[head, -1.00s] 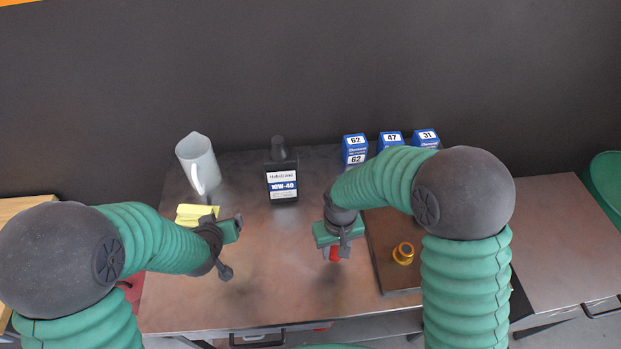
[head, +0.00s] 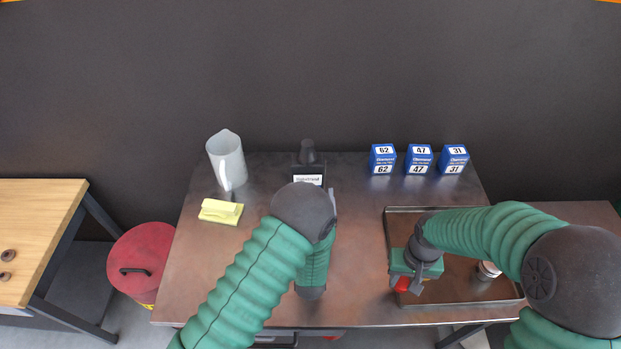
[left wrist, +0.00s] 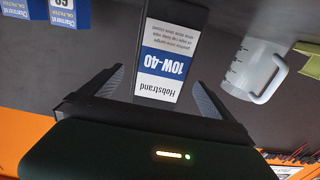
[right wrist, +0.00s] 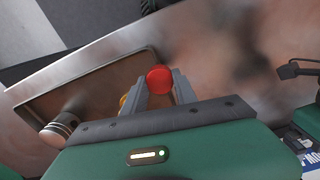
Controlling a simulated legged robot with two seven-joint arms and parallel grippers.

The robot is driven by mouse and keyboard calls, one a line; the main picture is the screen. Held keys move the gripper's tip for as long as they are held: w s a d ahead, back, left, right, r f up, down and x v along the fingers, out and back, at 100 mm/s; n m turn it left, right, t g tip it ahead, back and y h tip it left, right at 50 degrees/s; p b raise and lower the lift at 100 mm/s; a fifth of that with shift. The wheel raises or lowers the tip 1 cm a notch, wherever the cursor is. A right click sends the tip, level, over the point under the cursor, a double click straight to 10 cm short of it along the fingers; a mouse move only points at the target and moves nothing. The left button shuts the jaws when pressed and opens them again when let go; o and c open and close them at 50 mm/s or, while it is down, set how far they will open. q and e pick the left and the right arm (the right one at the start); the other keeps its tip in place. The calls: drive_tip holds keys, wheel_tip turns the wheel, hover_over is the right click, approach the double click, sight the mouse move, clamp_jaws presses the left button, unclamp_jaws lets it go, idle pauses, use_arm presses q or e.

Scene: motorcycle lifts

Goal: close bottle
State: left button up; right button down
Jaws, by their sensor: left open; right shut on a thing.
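The black oil bottle (head: 308,158), with a white and blue 10W-40 label, stands upright at the back of the metal table. My left arm hides its lower part in the head view. In the left wrist view my left gripper (left wrist: 157,85) is open, with one finger on each side of the bottle (left wrist: 175,45); whether they touch it I cannot tell. My right gripper (head: 411,284) is shut on a red cap (right wrist: 160,79) at its fingertips, above the left edge of the tray and well apart from the bottle.
A metal tray (head: 458,297) on the right holds a piston (head: 488,270). Three blue filter boxes (head: 419,160) stand at the back right. A clear jug (head: 226,160) and a yellow sponge (head: 221,211) are left of the bottle. The table's left front is clear.

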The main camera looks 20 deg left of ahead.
sight(308, 177)
drive_tip(key=shift+d+r, duration=0.15)
drive_tip(key=shift+r, duration=0.05)
drive_tip(key=shift+w+f, duration=0.1)
drive_tip(key=shift+p, duration=0.3)
use_arm(q)
drive_tip(key=p+x, duration=0.1)
drive_tip(key=x, duration=0.6)
drive_tip(key=shift+w+a, duration=0.1)
drive_tip(key=shift+a, duration=0.05)
use_arm(e)
drive_tip(key=shift+r, duration=0.85)
use_arm(q)
drive_tip(key=shift+w, duration=0.15)
